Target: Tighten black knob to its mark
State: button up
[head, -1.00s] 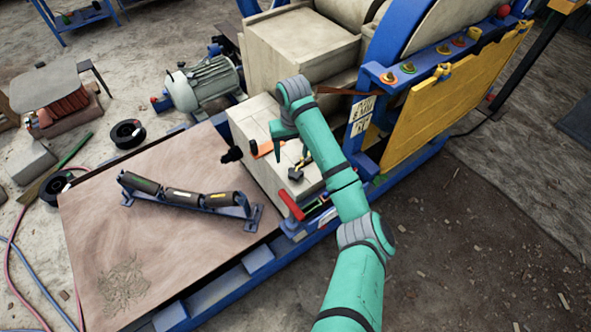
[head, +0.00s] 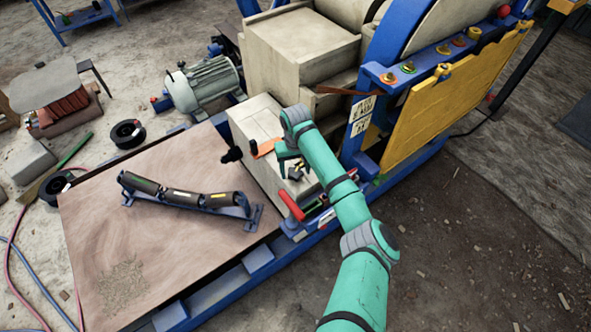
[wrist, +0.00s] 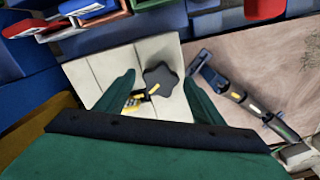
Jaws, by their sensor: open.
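A black star-shaped knob (wrist: 161,78) with a yellow-and-black piece beside it shows on the pale block in the wrist view. In the head view this knob (head: 295,173) is small and partly covered by my gripper. My gripper (wrist: 160,80) is open, with one green finger on each side of the knob in the picture; I cannot tell whether they touch it. In the head view my gripper (head: 289,160) is over the top of the block. The knob's mark is not clear to me.
A second black knob (head: 231,155) sticks out of the block's left side. A red handle (head: 290,205) is at the block's front edge. A roller frame (head: 190,196) lies on the brown plate (head: 150,250) at left. A yellow guard (head: 440,110) stands to the right.

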aim_at(296, 172)
jog(key=c, duration=1)
jog(key=shift+n, duration=2.8)
jog(key=shift+c, duration=0.2)
jog(key=shift+w, duration=0.1)
jog(key=o, duration=1)
jog(key=shift+d, duration=0.1)
jog(key=shift+o, duration=0.2)
jog(key=shift+a+r, duration=0.2)
jog(key=shift+r, duration=0.25)
notch_tip(296, 172, up, 10)
